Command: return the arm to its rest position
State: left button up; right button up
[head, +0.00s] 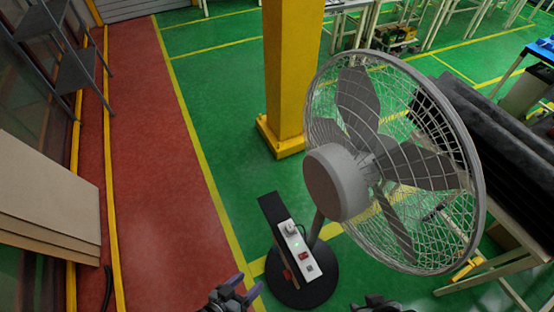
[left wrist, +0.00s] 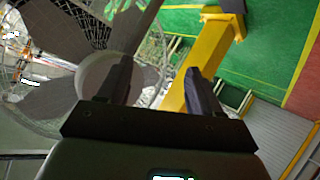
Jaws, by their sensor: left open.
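My left gripper (head: 246,288) is at the bottom edge of the head view, left of the fan's dark round base. Its two fingers are apart and nothing is between them. The left wrist view shows the same open gripper (left wrist: 158,68), with the fan and the yellow column beyond it. A dark part of my right gripper (head: 378,304) shows at the bottom edge of the head view, right of the fan base. Its fingers are cut off, so I cannot tell their state. No trim clips are visible.
A large grey caged fan (head: 345,180) stands close at the right, also in the left wrist view (left wrist: 100,75). A white power strip (head: 296,248) is by its base. A yellow column (head: 290,75) stands behind. Brown panels (head: 45,195) are at left. The red walkway (head: 155,150) is clear.

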pick_arm(q)
jog(key=a+r+n+y+p, duration=0.1)
jog(key=a+r+y+p, duration=0.3)
jog(key=r, duration=0.7)
pick_arm(e)
notch_tip(320, 180, up, 6)
jog(key=b, duration=0.1)
pick_arm(q)
jog(key=s+a+r+g+y+b, duration=0.1)
jog(key=s+a+r+g+y, duration=0.2)
jog(key=s+a+g, duration=0.5)
notch_tip(320, 180, down, 75)
jog(key=a+t+b, duration=0.1)
jog(key=t+b, duration=0.1)
jog(key=b, duration=7.2)
jog(key=shift+w+b, duration=0.3)
jog(key=shift+b, duration=0.1)
pick_arm(e)
notch_tip(320, 180, down, 76)
jog(key=shift+a, duration=0.1)
